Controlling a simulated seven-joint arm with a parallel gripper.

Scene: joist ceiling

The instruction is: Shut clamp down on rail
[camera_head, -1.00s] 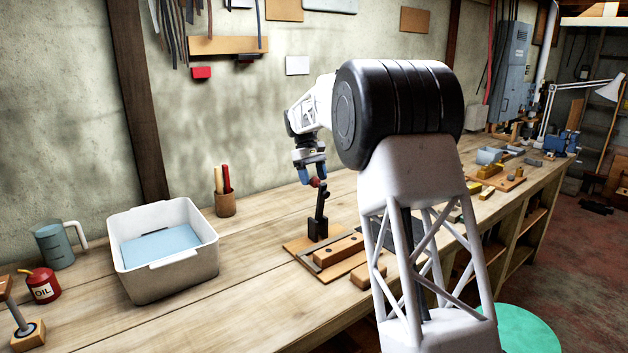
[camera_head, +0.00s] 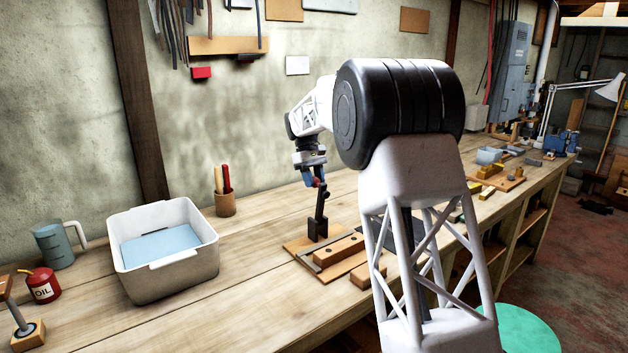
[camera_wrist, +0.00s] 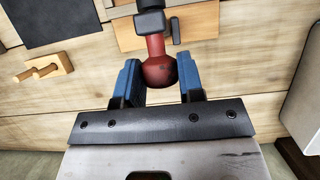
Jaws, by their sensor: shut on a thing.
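The clamp (camera_head: 317,228) is a dark upright piece with a tall lever, fixed on a wooden base board (camera_head: 300,245). Its lever stands up, ending in a red ball knob, which shows large in the wrist view (camera_wrist: 159,72). My gripper (camera_head: 317,181) is shut on that knob, with a blue finger on each side in the wrist view. A wooden bar (camera_head: 340,247) with dark holes lies on the board beside the clamp's foot. I cannot tell for sure which piece is the rail.
A white bin (camera_head: 180,270) holding something blue stands left of the board. A cup (camera_head: 225,204) with red-handled tools is behind it. A measuring jug (camera_head: 55,246) and red oil can (camera_head: 40,286) are at the far left. Bench between bin and board is clear.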

